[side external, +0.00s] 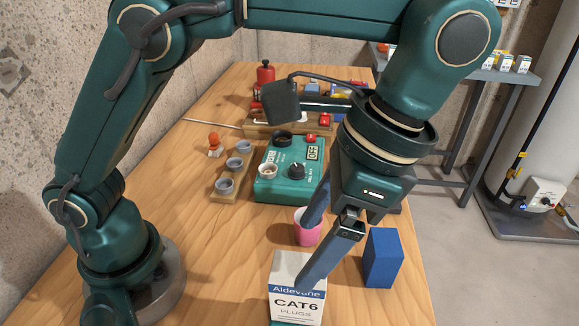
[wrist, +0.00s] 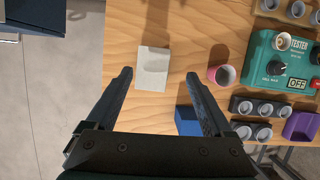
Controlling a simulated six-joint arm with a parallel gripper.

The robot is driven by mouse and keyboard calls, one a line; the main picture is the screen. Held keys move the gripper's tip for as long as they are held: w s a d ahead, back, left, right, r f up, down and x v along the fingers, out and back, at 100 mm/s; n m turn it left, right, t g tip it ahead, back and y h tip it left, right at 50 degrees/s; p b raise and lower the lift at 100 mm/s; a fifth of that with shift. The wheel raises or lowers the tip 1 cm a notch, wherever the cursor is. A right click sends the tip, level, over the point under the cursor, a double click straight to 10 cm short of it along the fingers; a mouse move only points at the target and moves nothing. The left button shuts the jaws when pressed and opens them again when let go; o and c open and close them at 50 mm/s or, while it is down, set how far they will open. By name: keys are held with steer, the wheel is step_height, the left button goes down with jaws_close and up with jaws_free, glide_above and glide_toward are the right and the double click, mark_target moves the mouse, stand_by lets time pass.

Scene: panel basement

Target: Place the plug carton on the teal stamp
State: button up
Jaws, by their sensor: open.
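The plug carton (side external: 297,295) is a white box with a blue band and "CAT6 PLUGS" lettering, upright at the near edge of the side view. In the wrist view its pale top (wrist: 153,68) lies between the two fingertips. My gripper (side external: 305,257) is open, its fingers pointing down at the carton; one finger crosses in front of the carton's upper part in the side view. In the wrist view my gripper (wrist: 160,75) has wide gaps beside the carton. A sliver of teal shows at the carton's bottom edge; I cannot tell whether it is the stamp or the carton's print.
A pink cup (side external: 307,232) and a blue block (side external: 383,258) stand close behind and right of the carton. Further back are a teal tester box (side external: 285,185), a wooden rack of small cups (side external: 222,187) and an orange-handled object (side external: 214,145). Bare wood (side external: 220,275) lies left of the carton.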

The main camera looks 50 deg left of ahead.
steer(key=s+a+n+t+h, duration=0.2)
steer(key=a+n+t, duration=0.6)
steer(key=a, duration=0.7)
steer(key=shift+s+a+h, duration=0.3)
steer(key=shift+a, duration=0.05)
